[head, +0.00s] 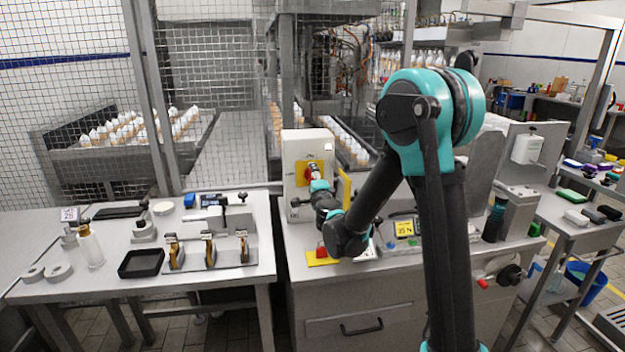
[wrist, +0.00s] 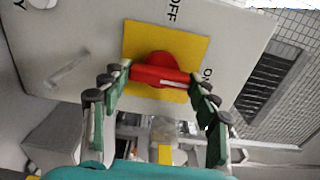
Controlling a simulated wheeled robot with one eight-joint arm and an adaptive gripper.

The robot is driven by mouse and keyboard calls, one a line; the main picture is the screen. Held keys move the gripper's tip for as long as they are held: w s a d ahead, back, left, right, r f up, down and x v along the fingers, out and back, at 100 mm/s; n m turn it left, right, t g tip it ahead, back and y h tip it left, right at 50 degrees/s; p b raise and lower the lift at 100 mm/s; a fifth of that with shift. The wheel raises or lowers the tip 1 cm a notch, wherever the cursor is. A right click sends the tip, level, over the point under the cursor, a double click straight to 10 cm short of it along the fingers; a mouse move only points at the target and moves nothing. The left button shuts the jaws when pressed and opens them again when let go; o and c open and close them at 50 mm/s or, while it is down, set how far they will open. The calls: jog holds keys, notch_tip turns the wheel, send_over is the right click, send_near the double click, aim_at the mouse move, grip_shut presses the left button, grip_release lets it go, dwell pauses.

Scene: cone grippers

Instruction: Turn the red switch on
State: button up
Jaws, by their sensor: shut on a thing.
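The red switch (wrist: 160,72) is a rotary knob with a bar handle on a yellow square plate (wrist: 196,45), fixed to a light grey box. In the wrist view "OFF" is printed above the plate and "ON" to its right. The bar lies roughly level across the picture, tilted slightly. My gripper (wrist: 160,78) is around the bar, with a green-padded finger at each end of it, shut on it. In the head view the red switch (head: 311,172) shows on the front of the box (head: 305,146), partly hidden by my gripper (head: 318,184).
Below the box, a red object on a yellow base (head: 322,257) sits on the counter near my arm. A left table (head: 110,285) holds a black tray (head: 141,263) and several small tools. A wire fence (head: 215,90) stands behind. A dark bottle (head: 494,219) stands to the right.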

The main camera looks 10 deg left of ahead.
jog(key=o, duration=1.2)
jog(key=shift+c, duration=0.2)
jog(key=shift+s, duration=0.15)
jog(key=v, duration=1.1)
jog(key=shift+s+d, duration=0.2)
jog(key=shift+s, duration=0.15)
